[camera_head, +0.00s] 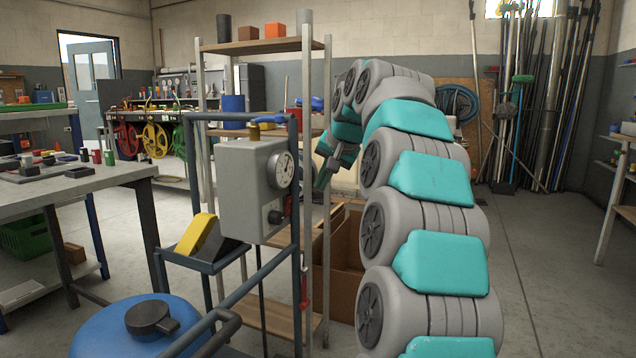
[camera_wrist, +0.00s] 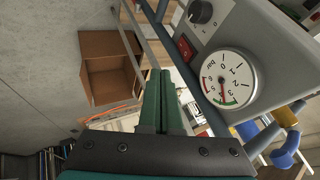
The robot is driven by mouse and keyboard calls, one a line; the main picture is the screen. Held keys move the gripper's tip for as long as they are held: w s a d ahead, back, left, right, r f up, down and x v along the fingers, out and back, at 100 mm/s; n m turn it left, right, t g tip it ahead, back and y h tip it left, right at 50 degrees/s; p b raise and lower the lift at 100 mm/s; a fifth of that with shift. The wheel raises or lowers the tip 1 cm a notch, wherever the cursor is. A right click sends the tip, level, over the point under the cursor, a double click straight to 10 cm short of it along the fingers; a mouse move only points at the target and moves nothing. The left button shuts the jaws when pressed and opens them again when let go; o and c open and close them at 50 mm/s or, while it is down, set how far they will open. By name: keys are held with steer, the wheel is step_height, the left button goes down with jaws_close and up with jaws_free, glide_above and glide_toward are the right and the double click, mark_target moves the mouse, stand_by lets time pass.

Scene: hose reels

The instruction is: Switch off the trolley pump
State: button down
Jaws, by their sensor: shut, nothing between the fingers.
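The trolley pump's grey control box (camera_head: 250,195) stands on a blue-grey tube frame left of my arm. Its right side bears a round white gauge (camera_head: 281,170), a black knob (camera_head: 288,205) and a small red switch (camera_head: 274,217). In the wrist view the gauge (camera_wrist: 228,78), the red switch (camera_wrist: 183,48) and the black knob (camera_wrist: 200,12) show close up. Which way the switch is set is unclear. My gripper (camera_head: 321,180) is beside the panel, apart from it. In the wrist view my gripper's green fingers (camera_wrist: 160,75) are together and empty, left of the switch.
A blue tank (camera_head: 135,330) with a black cap is in front. A yellow-and-black item (camera_head: 197,235) sits on the trolley's small tray. A shelf rack (camera_head: 265,46) stands close behind the pump, with a cardboard box (camera_head: 345,250) near it. Open floor lies at right.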

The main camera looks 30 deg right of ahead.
mark_target(289, 206)
steer(key=w+f, duration=0.2)
steer(key=w+a+f, duration=0.1)
steer(key=w+f, duration=0.1)
steer(key=w, duration=0.1)
steer(key=w+f, duration=0.2)
steer(key=shift+w+a+f+b, duration=0.1)
steer(key=shift+w+a+b, duration=0.2)
steer(key=shift+a, duration=0.1)
steer(key=shift+w+a, duration=0.3)
steer(key=shift+w, duration=0.1)
steer(key=shift+w+a+r+p, duration=0.2)
steer(key=shift+r+p, duration=0.25)
steer(key=shift+p, duration=0.6)
steer(key=shift+f+g, duration=0.3)
steer(key=shift+r, duration=0.1)
